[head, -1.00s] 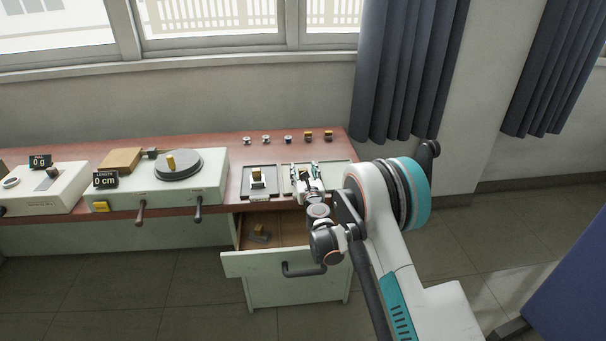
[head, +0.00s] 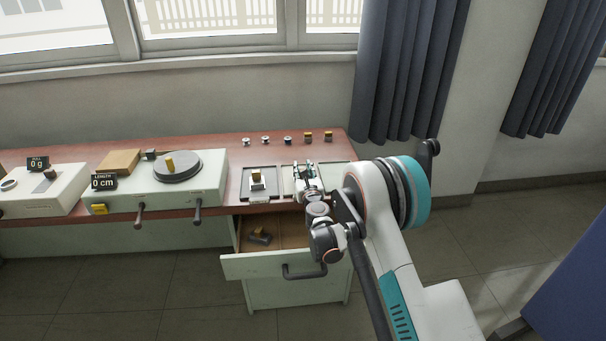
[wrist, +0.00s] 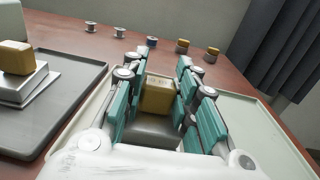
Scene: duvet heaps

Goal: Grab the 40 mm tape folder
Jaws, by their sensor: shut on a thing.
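My gripper (wrist: 156,108) is shut on a block-shaped tool with a tan top and a grey metal lower part, which I take to be the tape folder (wrist: 157,96). In the wrist view the folder sits between the teal fingers, over the pale tray (wrist: 262,112). I cannot tell whether it touches the tray. In the head view my gripper (head: 304,172) is over the right tray on the bench and mostly hides the folder. A similar tan-topped folder (wrist: 17,58) stands on the dark left tray (wrist: 62,118); it also shows in the head view (head: 257,180).
Several small spools and tan-topped pieces (head: 288,140) line the back of the bench. An open drawer (head: 272,265) below holds a dark piece (head: 260,236). A machine with a round plate (head: 178,167) and a scale (head: 48,186) stand to the left.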

